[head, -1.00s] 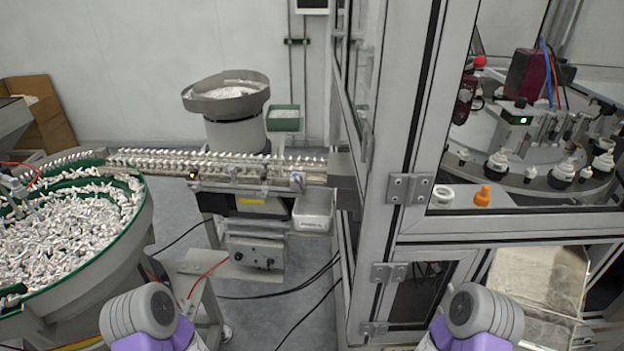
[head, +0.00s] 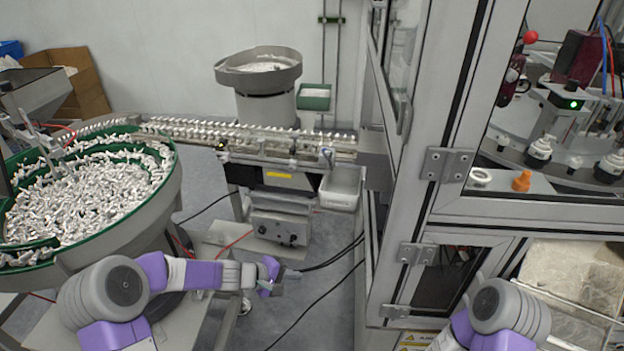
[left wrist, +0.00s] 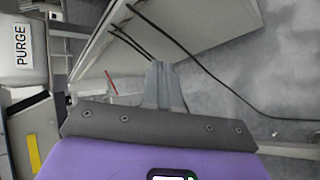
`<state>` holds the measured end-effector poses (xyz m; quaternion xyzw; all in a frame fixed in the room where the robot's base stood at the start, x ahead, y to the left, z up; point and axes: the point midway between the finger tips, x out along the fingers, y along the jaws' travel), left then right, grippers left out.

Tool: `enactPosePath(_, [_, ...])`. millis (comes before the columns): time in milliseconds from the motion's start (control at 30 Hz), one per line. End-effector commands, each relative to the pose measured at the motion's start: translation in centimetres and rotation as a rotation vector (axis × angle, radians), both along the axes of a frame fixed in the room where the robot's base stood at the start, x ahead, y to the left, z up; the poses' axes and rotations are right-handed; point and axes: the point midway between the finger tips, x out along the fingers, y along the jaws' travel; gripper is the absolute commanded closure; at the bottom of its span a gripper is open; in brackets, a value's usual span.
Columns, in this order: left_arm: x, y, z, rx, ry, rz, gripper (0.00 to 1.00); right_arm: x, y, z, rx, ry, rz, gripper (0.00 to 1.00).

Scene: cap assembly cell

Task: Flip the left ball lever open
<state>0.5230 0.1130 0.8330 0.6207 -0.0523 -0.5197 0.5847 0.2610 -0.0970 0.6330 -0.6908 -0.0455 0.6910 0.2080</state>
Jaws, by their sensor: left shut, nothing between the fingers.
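I cannot pick out the left ball lever for certain. A red ball knob (head: 530,37) shows at the upper right, behind the cabinet's clear panel. Small fittings line the linear feed track (head: 270,142), too small to tell as levers. My left gripper (head: 280,277) is shut and empty. It points right, in front of and below the track, over the floor beside the bowl feeder. In the left wrist view its closed fingers (left wrist: 165,85) show with nothing between them. My right gripper is out of the head view; only part of my right arm shows.
A green-rimmed bowl feeder (head: 165,190) full of white parts stands at left. A grey hopper (head: 258,68) stands behind the track. The framed cabinet (head: 395,215) blocks the right side. A white bin marked PURGE (left wrist: 25,55) shows in the wrist view. Black cables (head: 310,319) cross the floor.

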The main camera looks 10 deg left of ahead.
Motion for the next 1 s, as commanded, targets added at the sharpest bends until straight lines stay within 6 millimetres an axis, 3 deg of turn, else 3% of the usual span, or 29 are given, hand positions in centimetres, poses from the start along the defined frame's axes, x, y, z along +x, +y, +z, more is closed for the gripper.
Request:
enactPosePath(33, [2.2,0.7,3.0,-0.064,-0.069,0.042,1.0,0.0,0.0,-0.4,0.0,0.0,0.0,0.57])
enactPosePath(100, [4.6,1.5,7.4,-0.156,-0.162,0.09,1.0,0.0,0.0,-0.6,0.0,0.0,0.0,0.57])
enactPosePath(200, [7.3,3.0,13.5,-0.269,-0.3,0.148,1.0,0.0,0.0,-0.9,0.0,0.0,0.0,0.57])
enactPosePath(300, [8.8,4.5,18.7,-0.358,-0.421,0.193,1.0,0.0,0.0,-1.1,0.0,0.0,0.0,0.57])
enactPosePath(400, [9.5,5.8,22.3,-0.418,-0.51,0.223,1.0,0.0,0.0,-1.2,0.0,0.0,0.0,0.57])
enactPosePath(500, [9.8,6.5,24.5,-0.452,-0.562,0.241,1.0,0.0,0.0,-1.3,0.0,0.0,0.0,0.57])
enactPosePath(600, [9.9,6.8,25.3,-0.466,-0.583,0.247,1.0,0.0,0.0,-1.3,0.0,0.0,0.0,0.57])
enactPosePath(1000, [10.3,6.4,25.3,-0.467,-0.581,0.246,1.0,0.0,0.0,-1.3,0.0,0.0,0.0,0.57])
